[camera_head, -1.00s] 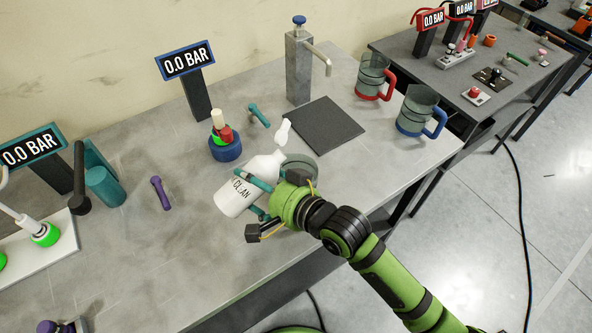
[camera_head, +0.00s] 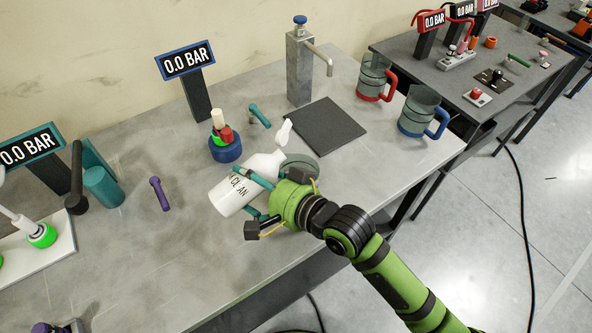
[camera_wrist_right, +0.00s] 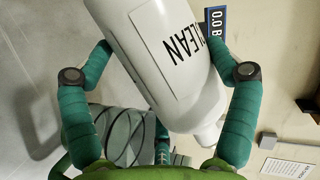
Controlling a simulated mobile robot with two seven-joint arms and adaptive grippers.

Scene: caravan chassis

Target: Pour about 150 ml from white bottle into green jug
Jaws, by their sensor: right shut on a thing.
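The white bottle (camera_head: 234,196), marked "CLEAN", is held tilted above the table. Its nozzle (camera_head: 284,131) points to the upper right in the head view. My right gripper (camera_head: 254,194) is shut around the bottle's body; in the right wrist view the fingers press on both sides of the bottle (camera_wrist_right: 175,55). A clear jug (camera_head: 303,166) stands under the bottle and gripper, mostly hidden; only its rim shows. I cannot see liquid flowing. My left gripper is not in view.
A dark square mat (camera_head: 325,125) and a tap post (camera_head: 299,70) stand behind. Jugs with red (camera_head: 373,78) and blue (camera_head: 416,110) handles are at the right edge. A blue holder (camera_head: 225,150) and a purple tool (camera_head: 160,193) are left.

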